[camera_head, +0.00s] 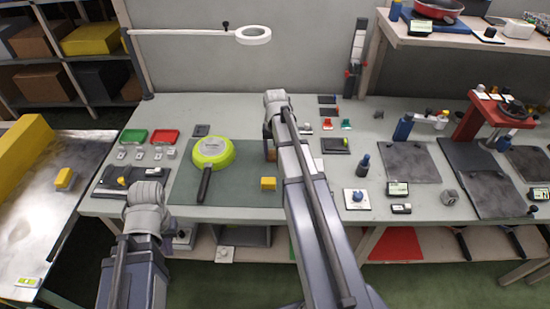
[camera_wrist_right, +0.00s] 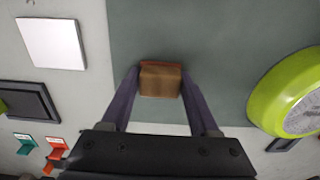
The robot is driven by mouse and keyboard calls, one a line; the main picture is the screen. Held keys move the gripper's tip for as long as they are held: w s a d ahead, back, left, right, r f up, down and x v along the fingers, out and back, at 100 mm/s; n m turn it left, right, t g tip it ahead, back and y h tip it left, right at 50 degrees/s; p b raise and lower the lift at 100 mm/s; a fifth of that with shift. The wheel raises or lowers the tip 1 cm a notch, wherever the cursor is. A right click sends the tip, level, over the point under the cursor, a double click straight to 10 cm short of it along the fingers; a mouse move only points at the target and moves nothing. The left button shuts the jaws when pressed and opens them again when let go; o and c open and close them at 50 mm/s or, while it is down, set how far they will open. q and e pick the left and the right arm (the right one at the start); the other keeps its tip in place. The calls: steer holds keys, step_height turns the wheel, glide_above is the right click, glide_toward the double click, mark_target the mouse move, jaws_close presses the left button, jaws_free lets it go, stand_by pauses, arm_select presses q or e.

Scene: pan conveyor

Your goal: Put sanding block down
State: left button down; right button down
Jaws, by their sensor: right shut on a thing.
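The sanding block, a small brown block (camera_wrist_right: 160,80), sits between the two fingertips of my right gripper (camera_wrist_right: 160,88) in the right wrist view. The gripper is shut on it, over the edge of the dark green mat (camera_wrist_right: 215,45). In the head view the block (camera_head: 268,156) shows only partly, beside my right wrist. I cannot tell if it touches the mat. My left gripper (camera_head: 125,187) is at the left front of the table; my wrist hides its fingers.
A lime-green pan (camera_head: 212,152) lies on the mat, its black handle toward the front. A yellow block (camera_head: 268,184) lies on the mat's front part. A white square (camera_wrist_right: 52,43) and a dark tray (camera_wrist_right: 28,102) lie beside the mat. Red and green bins (camera_head: 164,136) stand at the back left.

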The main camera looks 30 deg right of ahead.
mark_target(275, 152)
steer(key=shift+f, duration=0.15)
steer(key=shift+c, duration=0.7)
jaws_free()
step_height(275, 152, up, 12)
steer(key=p, duration=1.2)
steer(key=shift+r, duration=0.25)
